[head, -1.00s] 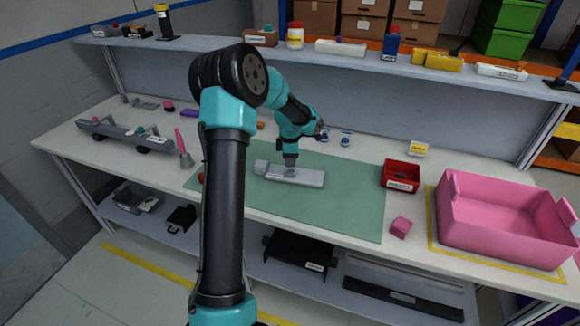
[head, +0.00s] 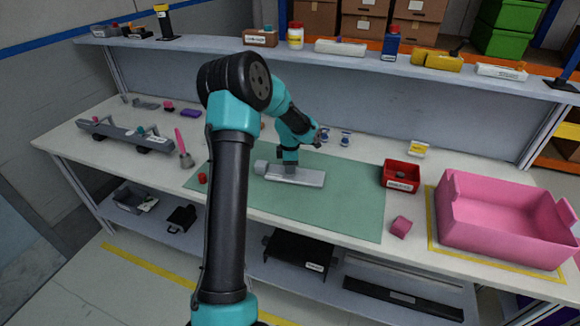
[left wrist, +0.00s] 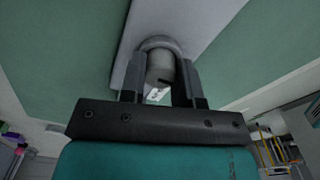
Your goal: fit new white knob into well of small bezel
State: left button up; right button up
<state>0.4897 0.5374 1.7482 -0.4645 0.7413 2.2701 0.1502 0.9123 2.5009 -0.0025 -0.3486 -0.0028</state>
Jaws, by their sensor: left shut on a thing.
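The small bezel (head: 312,179) is a long light-grey piece lying on the green mat (head: 345,205). My left gripper (head: 289,168) points down at the bezel's middle, and its fingertips are at or just above the surface. In the left wrist view, my left gripper (left wrist: 160,68) is shut on a pale cylindrical knob (left wrist: 159,62). A rounded grey rim (left wrist: 158,42) curves around the knob's far side, against the bezel (left wrist: 207,22). The fingers hide the contact, so I cannot tell how deep the knob sits. My right gripper is not in view.
A small red piece (head: 202,178) and a brush-like tool (head: 184,152) are left. A grey rail (head: 125,135) lies far left. The mat's right half is clear.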

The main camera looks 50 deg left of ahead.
pick_arm(q)
jog(key=shift+f, duration=0.4)
jog(key=shift+s+f, duration=0.1)
jog(key=shift+f, duration=0.05)
jog(key=o, duration=0.9)
jog(key=shift+s+d+f, duration=0.1)
jog(key=shift+d+f, duration=0.05)
jog(key=shift+f, duration=0.1)
jog(key=shift+r, duration=0.1)
notch_tip(320, 180, up, 13)
jog(key=shift+r, duration=0.2)
jog(key=shift+w, duration=0.25)
